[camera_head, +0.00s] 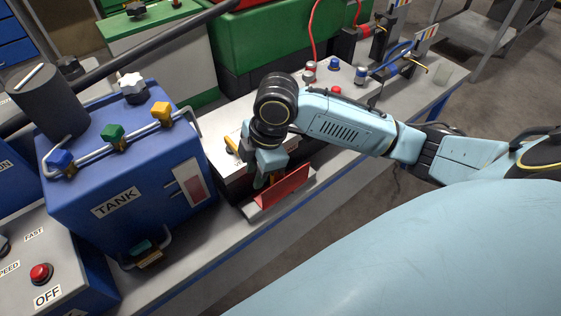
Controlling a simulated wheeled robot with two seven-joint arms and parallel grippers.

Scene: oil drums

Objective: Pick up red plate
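The red plate (285,188) is a thin flat piece standing on edge near the front of the grey bench, in a pale holder (252,211). My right arm comes in from the right, and its gripper (264,180) points down at the plate's upper left part. The fingers overlap the plate in the picture. The wrist and the small fingers hide the gap between them, so I cannot tell whether they are closed on it. My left gripper is not in view.
A blue tank (120,180) with colored valves stands left of the plate. A control box with a red button (41,273) is at the lower left. A white box (225,165) is behind my gripper. Green machines (260,40) stand at the back. Open floor lies right.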

